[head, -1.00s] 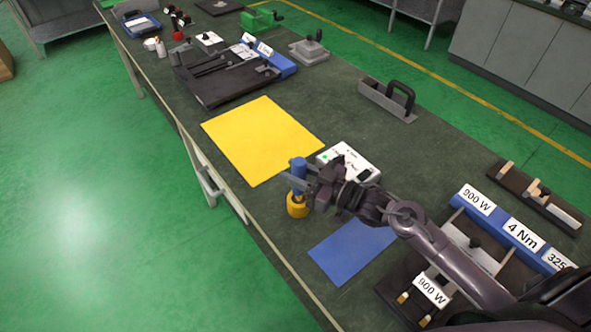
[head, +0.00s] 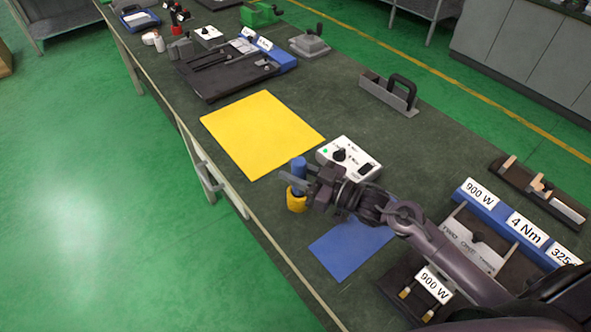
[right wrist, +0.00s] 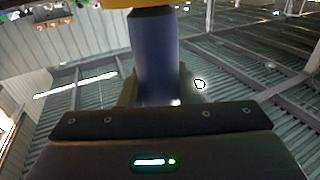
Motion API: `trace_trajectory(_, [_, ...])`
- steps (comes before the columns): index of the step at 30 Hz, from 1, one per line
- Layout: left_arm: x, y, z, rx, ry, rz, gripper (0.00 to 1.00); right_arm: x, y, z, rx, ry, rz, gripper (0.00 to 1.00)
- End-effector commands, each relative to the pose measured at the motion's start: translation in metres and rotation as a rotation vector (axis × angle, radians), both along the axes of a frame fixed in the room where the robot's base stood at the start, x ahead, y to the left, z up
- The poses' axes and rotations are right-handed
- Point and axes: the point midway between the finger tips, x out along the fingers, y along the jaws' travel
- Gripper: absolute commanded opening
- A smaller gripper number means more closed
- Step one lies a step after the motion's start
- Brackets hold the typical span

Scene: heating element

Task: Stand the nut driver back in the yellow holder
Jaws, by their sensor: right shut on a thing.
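The nut driver (head: 298,166) has a blue handle and stands about upright in the head view. My right gripper (head: 299,180) is shut on it. The yellow holder (head: 297,201) stands directly below, near the table's front edge. The driver's lower end is hidden by the fingers and holder, so I cannot tell how deep it sits. In the right wrist view, the blue handle (right wrist: 155,55) stands between the fingers, with a strip of yellow (right wrist: 125,3) at the top edge. My left gripper is not in view.
A yellow mat (head: 262,133) lies beyond the holder and a blue mat (head: 350,248) lies nearer. A white control box (head: 350,158) stands just right of the gripper. A blue fixture with labels (head: 505,222) is at the right. The table's front edge (head: 262,240) is close to the holder.

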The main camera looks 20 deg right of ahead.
Motion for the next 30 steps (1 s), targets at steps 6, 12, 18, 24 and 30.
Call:
trace_trajectory(6, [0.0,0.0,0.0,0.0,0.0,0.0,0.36,0.0,0.0,0.001,0.001,-0.003,0.0,0.55])
trace_trajectory(12, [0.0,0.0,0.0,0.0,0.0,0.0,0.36,0.0,0.0,-0.001,-0.001,0.003,0.0,0.55])
trace_trajectory(18, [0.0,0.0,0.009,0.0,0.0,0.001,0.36,-0.009,-0.008,0.001,-0.002,0.005,-0.001,0.55])
trace_trajectory(24, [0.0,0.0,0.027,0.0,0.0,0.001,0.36,-0.035,-0.032,0.002,-0.002,0.004,-0.001,0.55])
trace_trajectory(30, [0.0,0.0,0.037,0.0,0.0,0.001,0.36,-0.054,-0.049,0.0,-0.001,0.002,-0.001,0.55])
